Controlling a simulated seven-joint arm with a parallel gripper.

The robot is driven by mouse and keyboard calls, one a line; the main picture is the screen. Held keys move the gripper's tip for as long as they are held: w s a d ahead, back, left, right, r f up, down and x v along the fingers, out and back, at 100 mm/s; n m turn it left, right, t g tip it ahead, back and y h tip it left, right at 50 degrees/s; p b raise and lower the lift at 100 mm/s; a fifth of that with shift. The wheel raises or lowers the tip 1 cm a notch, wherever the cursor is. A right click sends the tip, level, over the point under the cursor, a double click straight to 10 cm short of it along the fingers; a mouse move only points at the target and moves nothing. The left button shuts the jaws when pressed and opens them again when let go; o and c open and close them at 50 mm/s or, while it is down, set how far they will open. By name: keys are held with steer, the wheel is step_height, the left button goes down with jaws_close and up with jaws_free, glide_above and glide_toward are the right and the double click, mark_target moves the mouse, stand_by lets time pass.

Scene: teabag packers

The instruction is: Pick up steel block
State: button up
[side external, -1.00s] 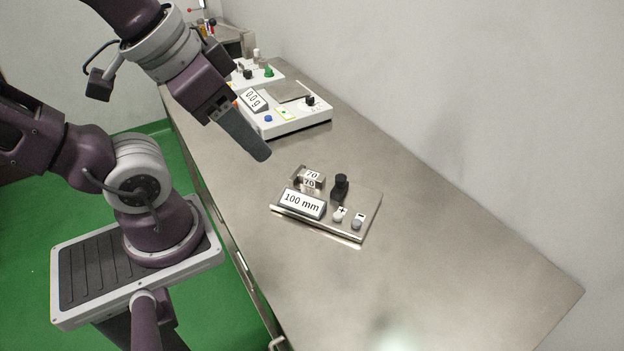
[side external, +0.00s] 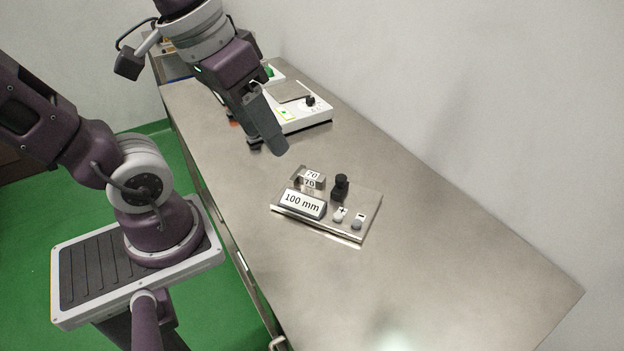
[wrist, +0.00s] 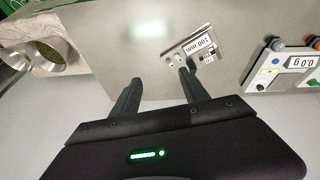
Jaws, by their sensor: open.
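The steel block (side external: 312,178), a small metal cube with "70" labels, sits on the back left of a flat steel device (side external: 368,218) with a "100 mm" display. In the wrist view the block (wrist: 208,56) shows small, near the right finger's tip, which partly overlaps the device (wrist: 177,53). My gripper (side external: 264,145) is open and empty, above the bench, behind and left of the block in the side view. In the wrist view its two fingers (wrist: 160,76) stand apart with bare bench between them.
A black knob (side external: 340,187) stands upright close right of the block. A white scale (side external: 318,112) lies behind my gripper, and it also shows in the wrist view (wrist: 270,72). The steel bench (side external: 440,240) is clear at the front and right. A wall runs along the right.

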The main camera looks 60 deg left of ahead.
steer(key=w+a+f+n+g+h, duration=0.2)
steer(key=w+a+n+g, duration=0.1)
steer(key=w+n, duration=0.3)
steer(key=n+t+h, duration=0.3)
steer(key=n+h, duration=0.5)
steer(key=n, duration=0.5)
glide_above(310, 174)
steer(key=s+a, duration=0.2)
step_height(310, 174, down, 19)
steer(key=a+f+n+t, duration=0.1)
steer(key=f, duration=0.1)
steer(key=s+a+f+n+t, duration=0.1)
steer(key=f, duration=0.2)
steer(key=a+f+n+t, duration=0.1)
steer(key=a+f, duration=0.1)
steer(key=f, duration=0.1)
steer(key=shift+s+a+n+h, duration=0.1)
steer(key=shift+s+n+h, duration=0.15)
steer(key=shift+n+h, duration=0.15)
steer(key=x, duration=0.6)
steer(key=shift+s+d+f, duration=0.15)
steer(key=shift+d+f, duration=0.05)
steer(key=shift+f, duration=0.15)
steer(key=shift+d+f, duration=0.1)
steer(key=shift+d, duration=0.1)
jaws_close()
steer(key=shift+w, duration=0.2)
